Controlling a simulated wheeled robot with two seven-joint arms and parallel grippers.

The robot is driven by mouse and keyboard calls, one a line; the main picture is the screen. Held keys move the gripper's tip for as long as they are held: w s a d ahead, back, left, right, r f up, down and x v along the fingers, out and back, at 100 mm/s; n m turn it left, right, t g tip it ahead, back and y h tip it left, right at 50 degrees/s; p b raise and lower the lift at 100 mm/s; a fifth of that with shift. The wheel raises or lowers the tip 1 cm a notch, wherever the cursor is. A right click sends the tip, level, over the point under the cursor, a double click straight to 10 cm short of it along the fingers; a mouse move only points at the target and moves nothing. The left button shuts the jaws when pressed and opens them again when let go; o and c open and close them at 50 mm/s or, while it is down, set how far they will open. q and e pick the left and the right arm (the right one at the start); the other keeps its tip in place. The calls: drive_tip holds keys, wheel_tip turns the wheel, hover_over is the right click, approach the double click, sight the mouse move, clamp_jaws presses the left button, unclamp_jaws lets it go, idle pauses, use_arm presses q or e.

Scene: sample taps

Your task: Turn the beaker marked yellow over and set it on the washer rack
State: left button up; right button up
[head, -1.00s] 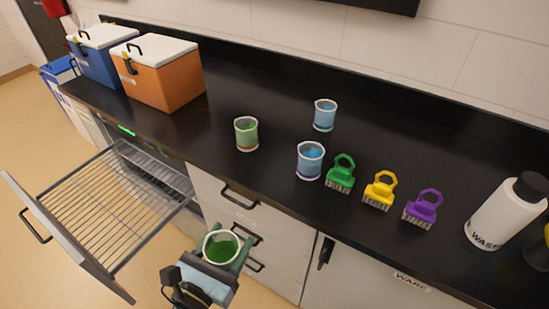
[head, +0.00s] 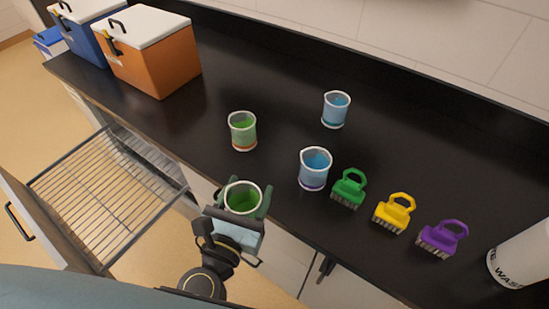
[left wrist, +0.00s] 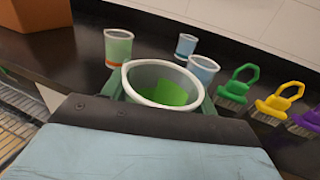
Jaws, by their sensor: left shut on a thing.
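My left gripper (head: 240,207) is shut on a beaker (head: 243,197) with green liquid inside. It is held upright in front of the counter's front edge; its marking is hidden by the fingers. The same beaker fills the middle of the left wrist view (left wrist: 163,84). The washer rack (head: 105,190) is a pulled-out wire rack at the left, below counter height; its visible part is empty. Three other beakers stand upright on the counter: green liquid with an orange band (head: 243,130), blue with a purple band (head: 315,168), blue with a teal band (head: 335,109). My right gripper is not in view.
Green (head: 349,188), yellow (head: 394,212) and purple (head: 442,238) brushes lie in a row on the black counter (head: 270,80). A white bottle (head: 520,258) stands at the right. Orange (head: 150,55) and blue (head: 85,35) cooler boxes stand at the back left.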

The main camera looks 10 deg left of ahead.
use_arm(q)
drive_tip(key=shift+w+r, duration=0.1)
drive_tip(key=shift+w, duration=0.1)
drive_tip(key=w+f, duration=0.1)
drive_tip(key=w, duration=0.5)
drive_tip(key=w+d+f+p, duration=0.1)
drive_tip(key=w, duration=0.4)
drive_tip(key=w+d+f, duration=0.1)
drive_tip(key=w, duration=0.5)
drive_tip(key=shift+w, duration=0.35)
drive_tip(key=shift+f, duration=0.15)
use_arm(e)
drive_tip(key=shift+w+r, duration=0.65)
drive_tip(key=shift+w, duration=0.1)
use_arm(q)
drive_tip(key=shift+f, duration=0.25)
drive_tip(key=o, duration=1)
drive_tip(key=shift+c, duration=0.2)
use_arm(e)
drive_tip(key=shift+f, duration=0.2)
